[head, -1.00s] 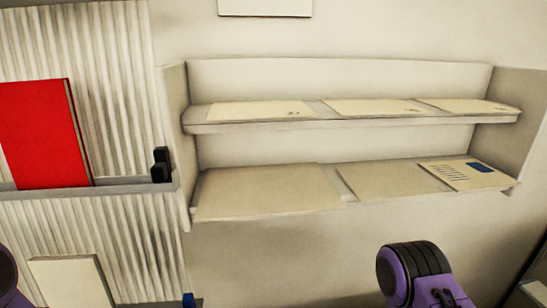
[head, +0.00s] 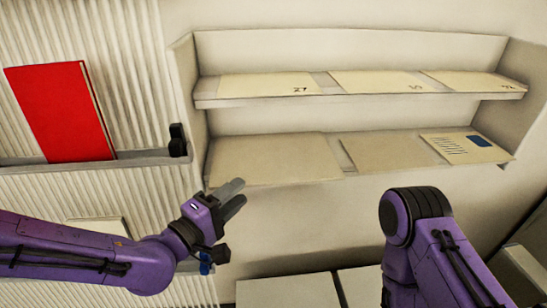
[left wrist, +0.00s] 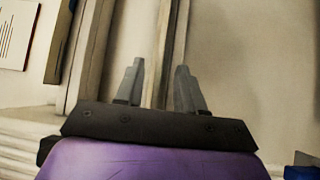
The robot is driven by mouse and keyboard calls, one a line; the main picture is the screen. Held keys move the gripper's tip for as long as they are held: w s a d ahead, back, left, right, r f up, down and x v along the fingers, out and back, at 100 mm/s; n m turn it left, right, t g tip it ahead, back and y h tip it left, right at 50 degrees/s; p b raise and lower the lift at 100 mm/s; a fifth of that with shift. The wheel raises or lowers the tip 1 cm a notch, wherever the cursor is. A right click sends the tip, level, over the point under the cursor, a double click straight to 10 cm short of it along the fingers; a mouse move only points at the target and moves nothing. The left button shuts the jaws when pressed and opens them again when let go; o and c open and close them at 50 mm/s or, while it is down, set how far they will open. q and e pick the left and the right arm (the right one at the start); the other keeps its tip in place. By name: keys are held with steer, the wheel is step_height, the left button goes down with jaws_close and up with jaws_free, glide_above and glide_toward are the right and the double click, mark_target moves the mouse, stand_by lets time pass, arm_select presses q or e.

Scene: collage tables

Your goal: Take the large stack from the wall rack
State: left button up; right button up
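The large stack (head: 268,158) is a wide, pale beige pile lying flat on the left of the lower shelf of the wall rack (head: 360,97). My left gripper (head: 235,194) is just below and in front of its front left edge. In the left wrist view, the gripper's fingers (left wrist: 160,85) are apart, with a pale edge running between and beyond them. I cannot tell if that edge is the stack or the shelf, or if anything is touched. My right arm shows at the right, but its gripper is out of view.
A smaller beige stack (head: 388,153) and a printed sheet with a blue patch (head: 465,148) lie right of it. Numbered pale sheets (head: 268,84) lie on the upper shelf. A red folder (head: 60,112) stands on a ledge at left. Pale panels (head: 285,290) lie below the rack.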

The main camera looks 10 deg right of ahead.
mark_target(249, 182)
arm_select(q)
steer(key=p+x, duration=0.2)
steer(key=x, duration=0.2)
steer(key=shift+w+r, duration=0.15)
steer(key=shift+w+d, duration=0.25)
steer(key=shift+s+a, duration=0.1)
steer(key=shift+a, duration=0.05)
jaws_close()
